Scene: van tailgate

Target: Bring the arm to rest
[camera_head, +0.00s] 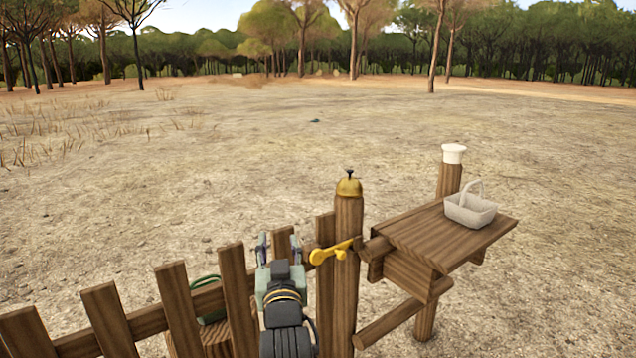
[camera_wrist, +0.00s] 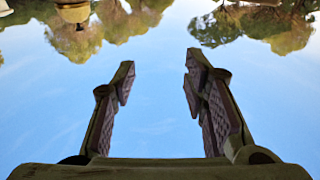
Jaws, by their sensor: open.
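My gripper (camera_head: 279,246) is in front of the wooden picket fence in the head view, pointing away from me, to the left of the post with the bell. In the wrist view my gripper (camera_wrist: 160,95) has its two fingers spread wide apart with only sky and treetops between them. It is open and empty. My arm comes up from the bottom of the head view and hides part of the fence.
A brass bell (camera_head: 348,187) tops a post. A yellow latch (camera_head: 331,252) sits just right of my gripper. A wooden shelf (camera_head: 420,235) carries a pale basket (camera_head: 470,210). A white-capped post (camera_head: 453,154) stands behind. Green cord (camera_head: 205,282) shows at left. Open ground lies beyond.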

